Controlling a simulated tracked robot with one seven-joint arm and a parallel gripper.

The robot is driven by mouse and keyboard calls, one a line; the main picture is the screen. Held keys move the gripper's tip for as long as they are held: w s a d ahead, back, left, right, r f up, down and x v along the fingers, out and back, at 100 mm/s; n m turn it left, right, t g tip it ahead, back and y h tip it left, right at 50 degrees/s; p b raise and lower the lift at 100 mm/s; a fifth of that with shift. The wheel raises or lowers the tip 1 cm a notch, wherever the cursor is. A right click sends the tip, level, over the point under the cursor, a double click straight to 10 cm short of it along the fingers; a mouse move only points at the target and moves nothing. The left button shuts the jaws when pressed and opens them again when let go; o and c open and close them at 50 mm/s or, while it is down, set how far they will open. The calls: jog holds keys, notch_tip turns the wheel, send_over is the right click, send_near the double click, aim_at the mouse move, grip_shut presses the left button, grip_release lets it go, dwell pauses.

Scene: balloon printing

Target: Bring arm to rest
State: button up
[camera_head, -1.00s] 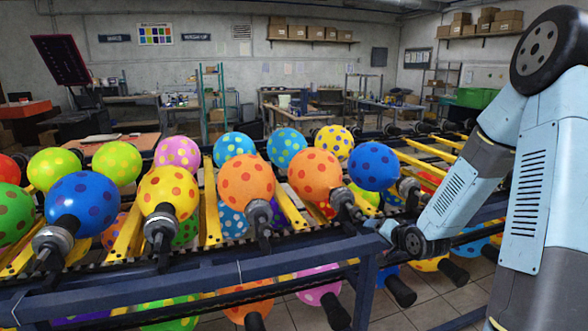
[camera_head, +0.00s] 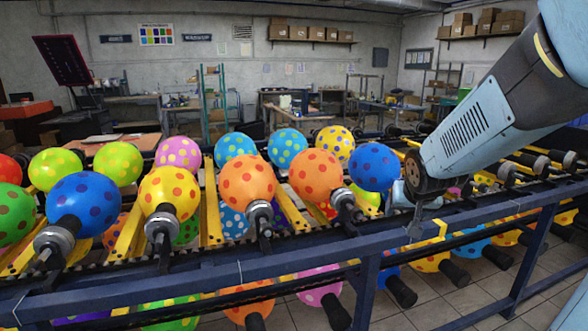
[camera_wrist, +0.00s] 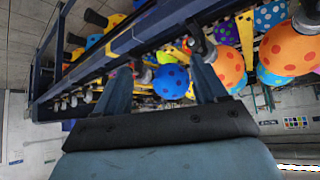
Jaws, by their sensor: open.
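My arm reaches in from the upper right in the head view, angled down to the left over the balloon rack (camera_head: 330,248). My gripper (camera_head: 410,208) is at its lower end, partly hidden by the wrist, near the rack's front rail. In the wrist view my gripper (camera_wrist: 161,66) shows two dark fingers spread apart with nothing held. A blue dotted balloon (camera_wrist: 171,82) appears between the fingers in that picture, apart from them; the head view shows a blue balloon (camera_head: 375,166) on the rack left of my gripper.
Several dotted balloons, such as an orange one (camera_head: 247,181) and a yellow one (camera_head: 168,193), sit on holders along the rack. More hang below. Shelves (camera_head: 214,110) and work tables stand behind. Tiled floor (camera_head: 440,300) lies below and in front.

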jog(key=s+a+r+n+g, duration=0.1)
jog(key=s+r, duration=0.2)
jog(key=s, duration=0.6)
jog(key=s+a+r+n+g+y, duration=0.1)
jog(key=s+r, duration=0.3)
jog(key=s, duration=0.6)
jog(key=shift+s+a+r+y, duration=0.15)
jog(key=shift+a+r+y, duration=0.15)
jog(key=shift+a, duration=0.25)
jog(key=shift+c, duration=0.2)
